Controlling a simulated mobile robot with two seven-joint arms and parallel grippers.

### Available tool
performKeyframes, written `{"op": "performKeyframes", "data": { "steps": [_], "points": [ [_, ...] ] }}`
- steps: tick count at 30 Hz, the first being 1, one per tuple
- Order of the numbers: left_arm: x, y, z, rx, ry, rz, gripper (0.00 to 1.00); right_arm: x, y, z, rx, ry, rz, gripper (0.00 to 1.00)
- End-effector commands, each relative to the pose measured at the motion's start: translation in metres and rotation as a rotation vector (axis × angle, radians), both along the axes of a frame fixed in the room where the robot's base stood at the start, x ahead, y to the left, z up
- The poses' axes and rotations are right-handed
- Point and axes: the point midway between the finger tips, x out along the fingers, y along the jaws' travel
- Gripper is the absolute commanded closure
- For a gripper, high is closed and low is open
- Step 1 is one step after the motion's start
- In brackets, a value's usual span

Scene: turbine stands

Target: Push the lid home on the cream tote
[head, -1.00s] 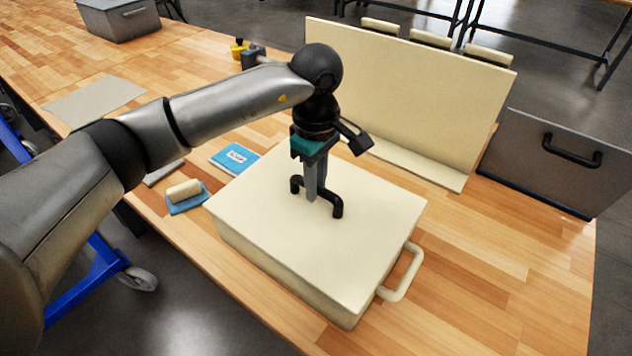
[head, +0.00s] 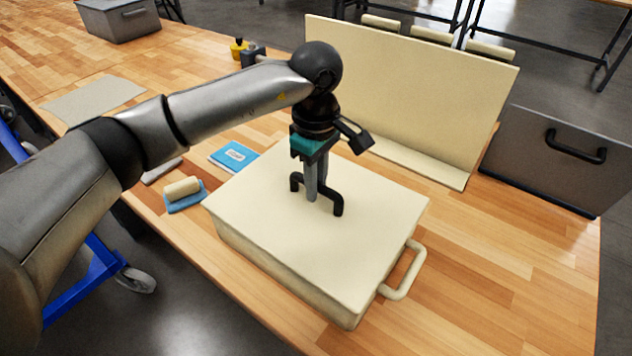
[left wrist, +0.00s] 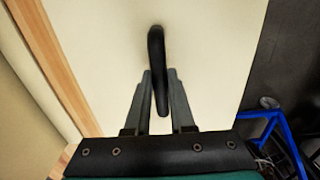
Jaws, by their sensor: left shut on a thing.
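The cream tote (head: 285,272) stands on the wooden bench with its side handle to the right. Its flat cream lid (head: 290,250) lies over the top; the head view shows no clear gap along the front edge, though I cannot tell how fully it is seated. A black bar handle (head: 338,205) rises from the middle of the lid. My left gripper (head: 311,196) points down and is shut on this handle. In the left wrist view the handle (left wrist: 156,50) runs between the two fingers (left wrist: 158,90). My right gripper is not in view.
An upright cream panel (head: 410,90) stands behind the tote. A grey panel with a black handle (head: 540,160) is at the right. A blue booklet (head: 234,156) and a cream roll on a blue pad (head: 184,190) lie to the left. Bench right of the tote is clear.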

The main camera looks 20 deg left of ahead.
Motion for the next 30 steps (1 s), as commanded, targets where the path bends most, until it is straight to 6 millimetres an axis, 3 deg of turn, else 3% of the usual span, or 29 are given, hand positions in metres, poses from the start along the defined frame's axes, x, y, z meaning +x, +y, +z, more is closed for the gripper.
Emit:
{"op": "performKeyframes", "data": {
  "steps": [4, 5, 14, 19, 22, 30],
  "points": [
    [-0.0033, 0.0005, -0.0070, 0.005, 0.014, -0.001, 1.00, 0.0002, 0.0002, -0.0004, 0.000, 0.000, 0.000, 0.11],
    [-0.0034, 0.0005, -0.0070, 0.005, 0.014, -0.001, 0.76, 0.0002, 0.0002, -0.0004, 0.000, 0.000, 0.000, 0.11],
    [-0.0022, 0.0003, -0.0041, 0.004, 0.009, -0.001, 0.43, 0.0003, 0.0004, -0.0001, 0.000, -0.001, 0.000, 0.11],
    [-0.0018, 0.0002, -0.0033, 0.004, 0.007, -0.001, 0.43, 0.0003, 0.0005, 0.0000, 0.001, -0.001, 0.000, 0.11],
    [-0.0020, 0.0003, -0.0035, 0.004, 0.008, -0.001, 0.33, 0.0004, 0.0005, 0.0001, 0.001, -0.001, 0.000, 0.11],
    [-0.0017, 0.0003, -0.0020, 0.003, 0.006, -0.001, 0.33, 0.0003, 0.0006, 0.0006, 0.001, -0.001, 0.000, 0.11]
  ]
}}
